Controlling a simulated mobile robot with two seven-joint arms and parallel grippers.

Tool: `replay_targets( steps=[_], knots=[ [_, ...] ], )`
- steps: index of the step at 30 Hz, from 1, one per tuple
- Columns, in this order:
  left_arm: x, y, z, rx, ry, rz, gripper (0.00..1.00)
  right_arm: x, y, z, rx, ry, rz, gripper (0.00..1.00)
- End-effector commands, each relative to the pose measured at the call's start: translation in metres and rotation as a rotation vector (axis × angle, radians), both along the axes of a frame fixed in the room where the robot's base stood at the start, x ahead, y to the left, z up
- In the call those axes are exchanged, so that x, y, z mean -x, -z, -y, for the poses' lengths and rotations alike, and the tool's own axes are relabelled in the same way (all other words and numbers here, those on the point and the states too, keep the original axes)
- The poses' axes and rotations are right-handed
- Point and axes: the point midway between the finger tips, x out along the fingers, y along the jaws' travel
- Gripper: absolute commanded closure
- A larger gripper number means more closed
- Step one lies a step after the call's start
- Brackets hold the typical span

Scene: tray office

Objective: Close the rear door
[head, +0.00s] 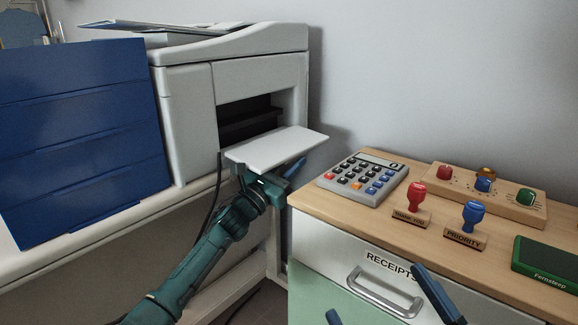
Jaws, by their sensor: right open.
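The white printer (180,115) stands on the white desk, with a dark opening in its side. Its rear door (278,148) is a pale flap that stands open, sticking out nearly level below the opening. My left gripper (280,172) is just under the flap's outer edge, with a blue finger showing at its right. The flap hides part of this gripper, so I cannot tell how far its jaws are apart or whether it touches the flap. My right gripper (375,290) is low at the front by the drawer, its two blue fingers wide apart and empty.
A blue drawer unit (80,130) stands left of the printer. The wooden cabinet top (330,200) at right holds a calculator (363,177), stamps (415,203), a stamp rack (465,190) and a green pad (548,262). The receipts drawer (340,265) has a metal handle.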

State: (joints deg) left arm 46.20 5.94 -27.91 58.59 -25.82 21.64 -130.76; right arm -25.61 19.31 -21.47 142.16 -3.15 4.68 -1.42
Motion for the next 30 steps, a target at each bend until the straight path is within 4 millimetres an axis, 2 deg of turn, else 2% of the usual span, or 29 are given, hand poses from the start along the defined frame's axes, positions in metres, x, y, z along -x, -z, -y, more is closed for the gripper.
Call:
replay_targets(
  steps=[6, 18, 30],
  knots=[
    [-0.0002, -0.0002, 0.0002, 0.000, 0.000, 0.000, 0.69, -0.0001, -0.0011, 0.0002, 0.002, 0.000, 0.005, 0.00],
    [0.0000, -0.0001, 0.0000, 0.000, 0.000, 0.000, 1.00, 0.0000, -0.0015, 0.0003, 0.004, -0.001, 0.006, 0.00],
    [0.0001, 0.0000, 0.0000, 0.000, 0.000, 0.000, 1.00, 0.0000, -0.0017, 0.0003, 0.004, -0.001, 0.006, 0.00]
  ],
)
